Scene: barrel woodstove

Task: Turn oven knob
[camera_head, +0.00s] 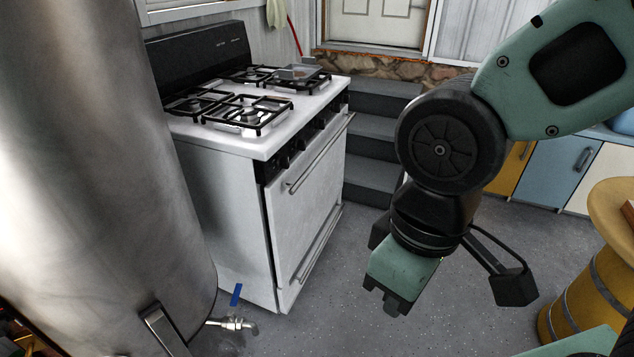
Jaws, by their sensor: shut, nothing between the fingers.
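A white oven (225,200) with a black back panel stands left of the middle. Several dark knobs (302,137) sit in a row on its black front strip, above the door and its handle (318,157). The knobs are small and dark, so their turn positions cannot be told. My gripper (393,303) hangs to the right of the oven, pointing down over the floor. It is shut and empty, and apart from the knobs.
A large metal cylinder (95,170) with a spigot (232,324) fills the left side, partly in front of the oven. Grey steps (372,142) rise behind. A yellow barrel (588,285) stands at the right. The grey floor before the oven is clear.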

